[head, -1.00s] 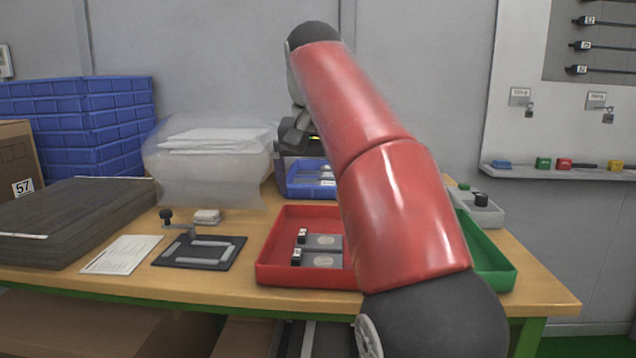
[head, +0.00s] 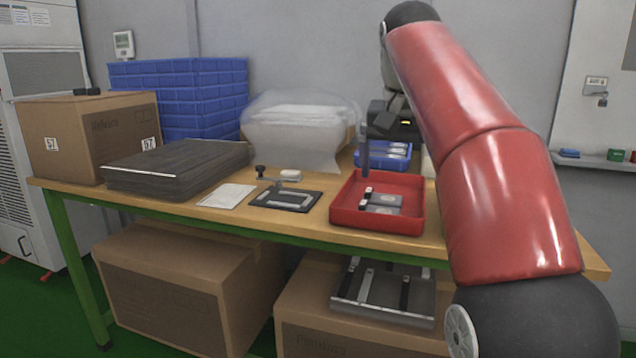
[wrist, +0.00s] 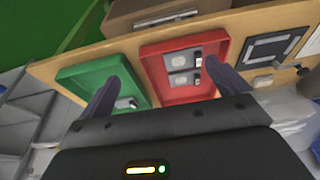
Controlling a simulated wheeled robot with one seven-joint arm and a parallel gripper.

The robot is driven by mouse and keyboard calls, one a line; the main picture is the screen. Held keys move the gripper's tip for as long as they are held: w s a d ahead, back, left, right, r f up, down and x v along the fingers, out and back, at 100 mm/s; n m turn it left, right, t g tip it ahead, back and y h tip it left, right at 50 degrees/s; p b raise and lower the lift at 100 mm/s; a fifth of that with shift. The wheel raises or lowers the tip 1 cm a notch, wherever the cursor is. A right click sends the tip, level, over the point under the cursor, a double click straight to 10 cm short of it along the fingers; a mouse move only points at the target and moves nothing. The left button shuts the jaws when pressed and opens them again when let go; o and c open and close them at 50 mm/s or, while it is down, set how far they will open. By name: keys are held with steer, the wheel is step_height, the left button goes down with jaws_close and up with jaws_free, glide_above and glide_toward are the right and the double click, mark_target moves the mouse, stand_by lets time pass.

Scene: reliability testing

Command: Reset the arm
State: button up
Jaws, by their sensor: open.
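My red arm (head: 485,165) reaches up from the lower right of the head view and bends down at its far end. My gripper (head: 364,160) hangs over the back of the table, near the rear edge of the red tray (head: 345,215). In the wrist view my gripper (wrist: 162,72) is open, its two dark fingers wide apart and nothing between them. The red tray (wrist: 150,60) and the green tray (wrist: 70,75) lie below it. My arm hides the green tray in the head view.
The wooden table (head: 290,225) also carries a dark flat case (head: 175,165), a black fixture plate (head: 285,197), a paper sheet (head: 227,195), a clear bag (head: 295,130) and a blue bin (head: 395,160). Cardboard boxes (head: 180,290) stand beneath.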

steer(key=s+d+f+n+t+y, duration=0.1)
steer(key=s+f+n+t, duration=0.1)
steer(key=s+f, duration=2.2)
step_height(320, 180, down, 3)
steer(key=shift+s+d+r+n, duration=0.15)
steer(key=shift+s+d+n, duration=0.2)
steer(key=shift+n, duration=0.45)
